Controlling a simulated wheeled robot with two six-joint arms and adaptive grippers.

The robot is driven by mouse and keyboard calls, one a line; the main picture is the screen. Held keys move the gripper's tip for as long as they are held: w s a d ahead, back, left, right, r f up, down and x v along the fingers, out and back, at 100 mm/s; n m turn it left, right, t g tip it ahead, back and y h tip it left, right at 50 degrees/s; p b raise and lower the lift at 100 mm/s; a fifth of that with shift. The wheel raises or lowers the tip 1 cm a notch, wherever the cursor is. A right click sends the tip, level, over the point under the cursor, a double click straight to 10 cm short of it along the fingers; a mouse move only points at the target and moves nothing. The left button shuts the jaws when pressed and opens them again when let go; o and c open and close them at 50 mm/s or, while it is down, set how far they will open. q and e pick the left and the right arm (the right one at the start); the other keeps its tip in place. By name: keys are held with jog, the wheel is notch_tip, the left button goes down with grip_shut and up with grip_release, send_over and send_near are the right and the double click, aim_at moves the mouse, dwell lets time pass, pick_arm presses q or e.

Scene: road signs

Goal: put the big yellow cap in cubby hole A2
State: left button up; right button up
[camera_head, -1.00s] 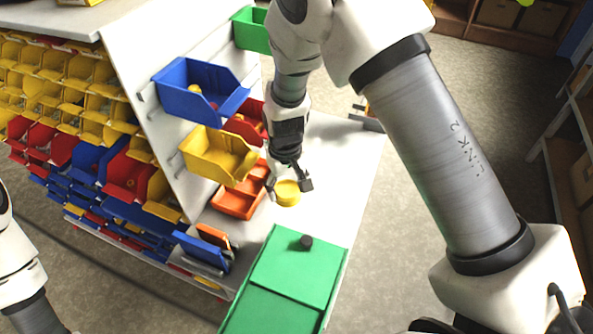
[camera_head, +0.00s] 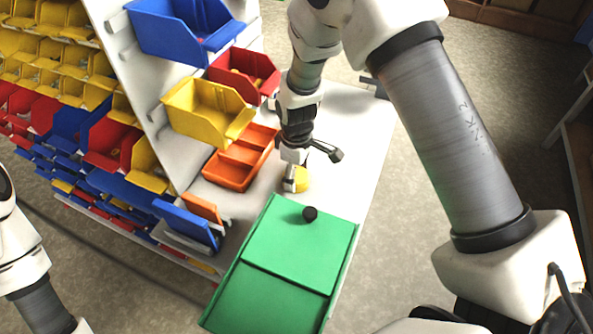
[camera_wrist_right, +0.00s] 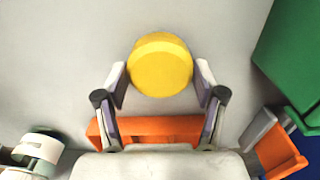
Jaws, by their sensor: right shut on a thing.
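The big yellow cap (camera_head: 302,180) sits at the white table top, beside the orange tray. It is a round, plain yellow piece, seen whole in the right wrist view (camera_wrist_right: 160,65). My right gripper (camera_head: 295,184) is shut on the cap, with a finger on either side of it; its fingers (camera_wrist_right: 160,82) also show in the right wrist view. Whether the cap touches the table is unclear. My left arm shows at the left edge, but its gripper is out of view. Rows of small yellow, red and blue compartments (camera_head: 60,75) stand at the left; no A2 label is legible.
Yellow (camera_head: 205,110), red (camera_head: 240,72) and blue (camera_head: 175,30) bins hang on the slanted panel. The table right of the cap is clear.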

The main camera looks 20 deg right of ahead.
jog(key=shift+f, duration=0.15)
jog(key=o, duration=0.9)
